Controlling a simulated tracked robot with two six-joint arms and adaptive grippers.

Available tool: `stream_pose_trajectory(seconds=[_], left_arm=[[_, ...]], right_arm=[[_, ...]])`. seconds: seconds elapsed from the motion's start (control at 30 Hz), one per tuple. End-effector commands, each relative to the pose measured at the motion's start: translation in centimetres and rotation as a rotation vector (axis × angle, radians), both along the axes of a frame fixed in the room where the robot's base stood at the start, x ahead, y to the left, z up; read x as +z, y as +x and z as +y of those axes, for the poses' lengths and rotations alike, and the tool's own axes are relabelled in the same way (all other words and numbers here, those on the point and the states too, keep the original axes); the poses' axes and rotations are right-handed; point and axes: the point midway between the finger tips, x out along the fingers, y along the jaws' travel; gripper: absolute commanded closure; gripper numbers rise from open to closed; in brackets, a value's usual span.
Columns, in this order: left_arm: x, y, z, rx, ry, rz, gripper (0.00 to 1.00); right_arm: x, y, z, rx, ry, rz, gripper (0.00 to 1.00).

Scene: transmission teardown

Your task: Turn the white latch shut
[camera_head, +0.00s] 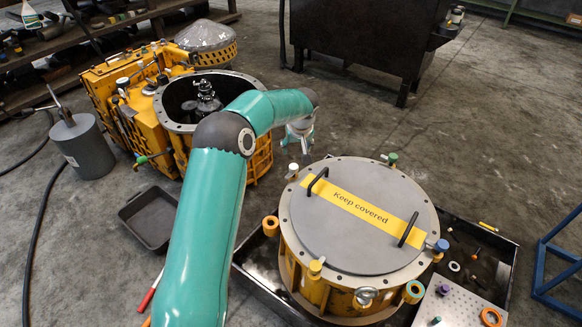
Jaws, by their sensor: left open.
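The white latch (293,169) stands on the upper left rim of the round yellow housing (318,291). The housing is closed by a grey cover (355,235) with two black handles and a yellow "Keep covered" strip. My left gripper (304,150) is open, just above and beyond the white latch, and seems apart from it. My left forearm partly hides this gripper. Other latches on the rim are green (391,159), blue (440,246), yellow (316,267) and silver (365,296). My right gripper is out of view.
The housing stands in a black tray (502,241) with small parts and a perforated plate (459,305). A yellow transmission case (142,121), a grey can (82,146) and an empty black pan (150,217) are at left. A blue frame (551,256) is at right.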

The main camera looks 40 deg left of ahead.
Motion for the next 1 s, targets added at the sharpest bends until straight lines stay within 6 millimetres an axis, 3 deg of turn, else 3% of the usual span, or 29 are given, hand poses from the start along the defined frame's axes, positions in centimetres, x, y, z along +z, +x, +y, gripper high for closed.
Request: stream_pose_trajectory(seconds=[0.3, 0.53, 0.77, 1.0], left_arm=[[-6.8, 1.6, 2.0, -0.001, -0.002, 0.004, 0.40], [-10.9, 2.7, 3.3, -0.001, -0.002, 0.002, 0.40], [-13.0, 3.3, 4.1, -0.002, -0.002, 0.001, 0.40], [-13.3, 3.4, 4.2, -0.002, -0.001, 0.001, 0.40]], right_arm=[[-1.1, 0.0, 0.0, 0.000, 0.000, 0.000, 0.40], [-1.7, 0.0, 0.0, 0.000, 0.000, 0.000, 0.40], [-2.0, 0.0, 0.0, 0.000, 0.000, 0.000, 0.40], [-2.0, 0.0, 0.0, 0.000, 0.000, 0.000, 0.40]])
